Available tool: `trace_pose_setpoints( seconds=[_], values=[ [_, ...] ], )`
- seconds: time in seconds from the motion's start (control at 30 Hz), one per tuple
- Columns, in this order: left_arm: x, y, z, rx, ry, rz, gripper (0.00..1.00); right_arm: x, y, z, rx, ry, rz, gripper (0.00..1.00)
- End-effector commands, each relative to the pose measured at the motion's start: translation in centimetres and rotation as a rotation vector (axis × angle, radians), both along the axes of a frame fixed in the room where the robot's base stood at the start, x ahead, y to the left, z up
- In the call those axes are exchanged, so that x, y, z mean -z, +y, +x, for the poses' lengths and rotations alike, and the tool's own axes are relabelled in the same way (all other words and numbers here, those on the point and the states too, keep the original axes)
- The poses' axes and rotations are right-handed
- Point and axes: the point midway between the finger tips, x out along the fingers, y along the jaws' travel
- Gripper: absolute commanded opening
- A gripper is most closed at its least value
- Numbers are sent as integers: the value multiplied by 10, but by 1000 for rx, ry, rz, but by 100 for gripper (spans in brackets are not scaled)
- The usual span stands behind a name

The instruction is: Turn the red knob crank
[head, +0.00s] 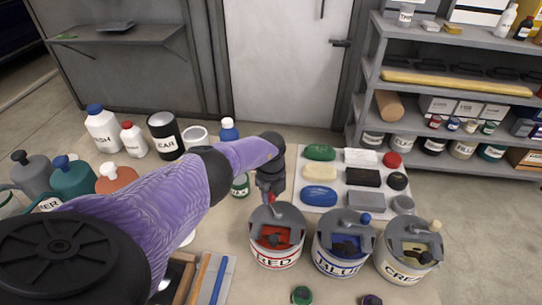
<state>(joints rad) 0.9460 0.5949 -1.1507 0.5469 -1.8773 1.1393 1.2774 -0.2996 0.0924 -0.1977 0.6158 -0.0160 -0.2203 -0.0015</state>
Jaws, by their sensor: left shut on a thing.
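A grey can labelled RED (275,258) stands at the front, with a grey lid (266,217) and red paint showing through the lid opening. My left gripper (270,194) reaches down at the back of this lid. It is shut on the red knob crank, whose knob is mostly hidden by the fingers. The purple-sleeved left arm comes in from the lower left. My right gripper is not in view.
Cans labelled BLUE (342,262) and CREAM (405,267) stand close to the right, with upright crank knobs. A pale mat (323,201) with several coloured blocks lies behind. Bottles and tubs crowd the left. Shelving (365,102) stands back right.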

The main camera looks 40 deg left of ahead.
Motion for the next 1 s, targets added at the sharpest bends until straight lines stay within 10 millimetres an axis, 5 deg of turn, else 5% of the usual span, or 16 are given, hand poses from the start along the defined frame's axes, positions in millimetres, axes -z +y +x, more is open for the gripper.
trace_pose_setpoints(
  seconds=[0.17, 0.2, 0.37, 0.67, 1.0],
  values=[
    [0, 1, 0, 0, -1, 1, 0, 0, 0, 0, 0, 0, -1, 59],
    [0, 0, 0, 0, -1, 1, 38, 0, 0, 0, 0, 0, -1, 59],
    [0, 0, 0, 1, -1, 1, 72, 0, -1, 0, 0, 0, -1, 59],
    [-5, 0, 0, 2, -1, 0, 72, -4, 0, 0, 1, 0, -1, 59],
    [-86, 1, 0, 3, -2, 1, 72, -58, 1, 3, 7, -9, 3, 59]
  ],
)
